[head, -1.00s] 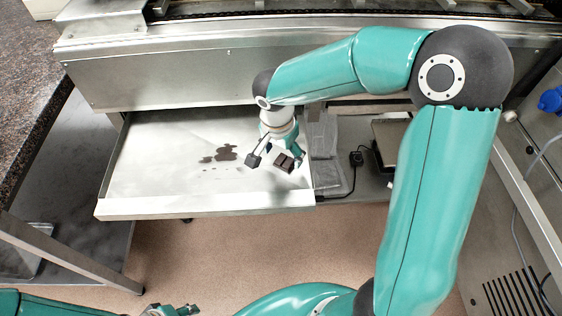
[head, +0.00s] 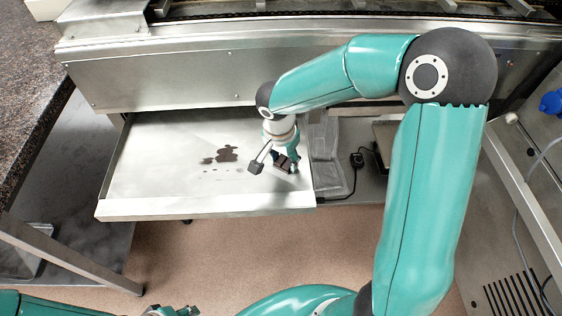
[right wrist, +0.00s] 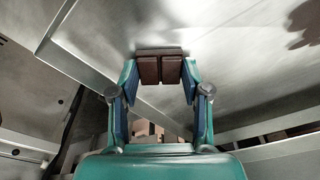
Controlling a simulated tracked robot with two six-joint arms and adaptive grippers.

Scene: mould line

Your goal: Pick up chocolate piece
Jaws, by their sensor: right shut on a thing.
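The chocolate piece (head: 281,163) is a small dark brown block with grooves, at the right end of the metal tray (head: 140,207). My right gripper (head: 284,160) is over the tray, shut on the chocolate piece. In the right wrist view the piece (right wrist: 160,68) sits between the two fingertips of my right gripper (right wrist: 161,84). I cannot tell whether the piece still touches the tray. My left gripper (head: 172,311) is at the bottom edge of the head view, far from the tray, partly cut off; its jaw state is unclear.
A dark brown smear (head: 225,155) lies on the tray left of my right gripper. A clear plastic container (head: 325,160) and a black cable plug (head: 357,159) are to the right. The machine's metal front (head: 180,80) rises behind the tray.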

